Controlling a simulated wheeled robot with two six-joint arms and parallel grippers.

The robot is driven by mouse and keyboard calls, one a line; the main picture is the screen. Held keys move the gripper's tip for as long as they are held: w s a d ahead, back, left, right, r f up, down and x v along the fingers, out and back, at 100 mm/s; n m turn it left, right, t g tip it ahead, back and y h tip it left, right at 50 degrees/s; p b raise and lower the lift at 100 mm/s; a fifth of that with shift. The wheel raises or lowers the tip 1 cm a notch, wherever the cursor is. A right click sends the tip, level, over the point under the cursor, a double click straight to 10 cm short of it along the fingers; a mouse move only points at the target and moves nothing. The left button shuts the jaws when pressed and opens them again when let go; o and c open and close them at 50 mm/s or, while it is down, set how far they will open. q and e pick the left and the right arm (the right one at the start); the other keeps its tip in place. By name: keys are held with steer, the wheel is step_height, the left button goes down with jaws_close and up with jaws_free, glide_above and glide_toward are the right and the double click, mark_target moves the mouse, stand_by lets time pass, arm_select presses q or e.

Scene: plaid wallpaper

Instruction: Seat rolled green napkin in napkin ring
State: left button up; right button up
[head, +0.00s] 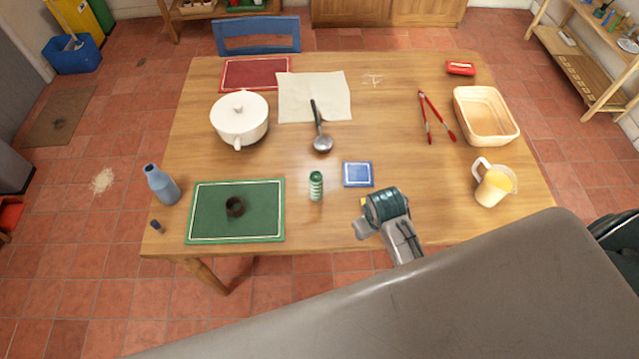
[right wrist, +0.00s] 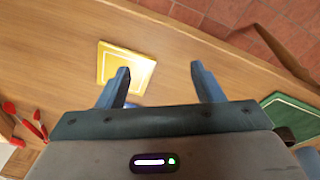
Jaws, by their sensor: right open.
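The rolled green napkin (head: 316,186), with pale bands, stands upright on the wooden table, left of a blue coaster. The dark brown napkin ring (head: 235,206) sits on a green placemat (head: 270,234) at the left front. My right gripper (head: 366,217) is open and empty above the table's front, right of the napkin. The napkin is not visible there; part of the ring (right wrist: 285,135) shows at the right edge. My left gripper is out of view.
A yellow coaster (right wrist: 122,65) lies near my right gripper, with the blue coaster (head: 357,174) behind it. A jug (head: 492,188) and red tongs (head: 437,115) are at the right.

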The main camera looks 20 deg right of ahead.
steer(key=w+a+r+n, duration=0.2)
steer(key=w+a+r, duration=0.15)
steer(key=w, duration=0.65)
step_height(320, 180, up, 5)
steer(key=n+g, duration=0.2)
glide_above(316, 176)
steer(key=shift+s+r+y, duration=0.1)
steer(key=shift+s+y, duration=0.1)
steer(key=shift+y, duration=0.2)
steer(key=shift+f+p, duration=0.35)
steer(key=shift+p, duration=0.05)
step_height(316, 176, down, 4)
steer(key=shift+f+p, duration=0.2)
steer(key=shift+p, duration=0.3)
steer(key=shift+f+p, duration=0.4)
steer(key=shift+f, duration=0.1)
steer(key=f+p, duration=0.1)
steer(key=f, duration=0.2)
steer(key=shift+w, duration=0.2)
steer(key=shift+f+p, duration=0.3)
steer(key=shift+f, duration=0.4)
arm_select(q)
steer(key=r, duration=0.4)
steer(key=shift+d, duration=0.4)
arm_select(e)
steer(key=c, duration=1.1)
